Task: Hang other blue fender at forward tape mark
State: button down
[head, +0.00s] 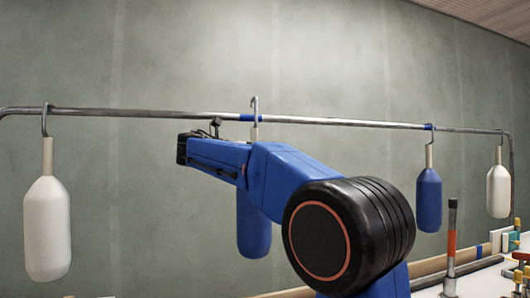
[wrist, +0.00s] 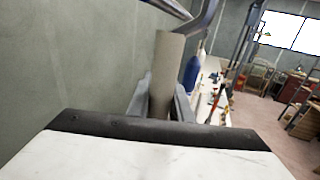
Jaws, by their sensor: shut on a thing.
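My gripper (wrist: 161,100) is shut on the pale neck (wrist: 167,70) of a blue fender. In the head view this blue fender (head: 254,225) hangs upright, partly hidden behind my arm, which also hides my gripper. Its hook (head: 255,103) stands with its top clearly above the rail (head: 340,122), close to a blue tape mark (head: 248,117). I cannot tell whether the hook's bend is over the rail. The other blue fender (head: 429,200) hangs from the rail to the right, at a second blue tape mark (head: 429,127). It also shows in the wrist view (wrist: 190,76).
A white fender (head: 47,230) hangs at the far left of the rail and another white fender (head: 498,190) at the far right. A bench (head: 490,280) with tools stands below at right. A grey wall (head: 150,190) runs behind the rail.

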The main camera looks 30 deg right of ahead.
jog(key=w+d+f, duration=0.1)
jog(key=w+f, duration=0.2)
jog(key=w, duration=0.2)
jog(key=shift+d, duration=0.25)
dwell(0.8)
jog(key=shift+w, duration=0.1)
jog(key=c, duration=1.5)
grip_release()
jog(key=shift+f, duration=0.1)
jog(key=shift+a, duration=0.1)
jog(key=a, duration=0.5)
jog(key=s+a, duration=0.1)
jog(key=a, duration=0.5)
jog(key=s+a, duration=0.1)
jog(key=a, duration=0.5)
jog(key=shift+a, duration=0.1)
